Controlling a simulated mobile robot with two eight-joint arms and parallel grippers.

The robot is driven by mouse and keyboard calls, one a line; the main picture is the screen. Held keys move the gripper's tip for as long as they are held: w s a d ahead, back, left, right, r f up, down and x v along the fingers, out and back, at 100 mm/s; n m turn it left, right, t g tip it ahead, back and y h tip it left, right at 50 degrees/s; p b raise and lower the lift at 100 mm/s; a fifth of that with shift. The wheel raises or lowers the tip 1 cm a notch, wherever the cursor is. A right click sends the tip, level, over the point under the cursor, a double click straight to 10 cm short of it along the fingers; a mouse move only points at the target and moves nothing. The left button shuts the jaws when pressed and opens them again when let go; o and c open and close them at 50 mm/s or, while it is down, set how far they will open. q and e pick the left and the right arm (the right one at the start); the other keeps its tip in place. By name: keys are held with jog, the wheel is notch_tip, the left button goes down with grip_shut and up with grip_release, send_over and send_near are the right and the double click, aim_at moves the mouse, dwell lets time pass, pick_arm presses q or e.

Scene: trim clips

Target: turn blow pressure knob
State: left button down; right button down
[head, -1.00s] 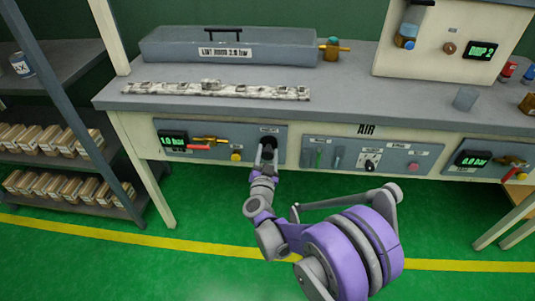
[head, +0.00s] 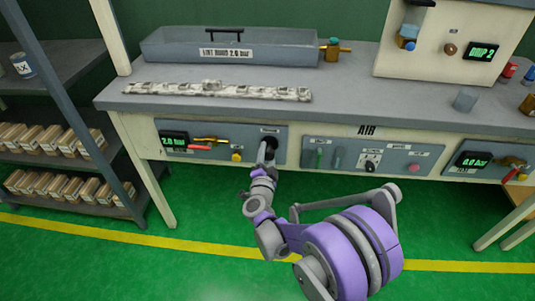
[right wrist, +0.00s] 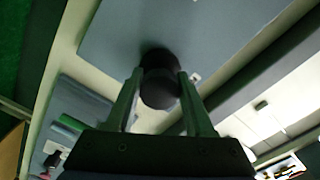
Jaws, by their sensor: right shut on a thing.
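The black blow pressure knob (head: 268,144) sits on the right part of the left grey panel (head: 222,153) under the bench top. In the right wrist view the round dark knob (right wrist: 159,86) lies between the two fingers. My right gripper (head: 266,152) is shut on it and partly covers it in the head view. The green display (head: 173,141) at the panel's left end reads 2.0, with the unit too small to be sure of. My left gripper is not in view.
A grey trough (head: 230,47) and a long speckled strip (head: 218,91) lie on the bench top (head: 370,98). A shelf of boxes (head: 55,138) stands left.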

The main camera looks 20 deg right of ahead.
dwell(0.4)
jog(key=shift+c, duration=1.4)
grip_release()
jog(key=p+v, duration=0.1)
jog(key=v, duration=1)
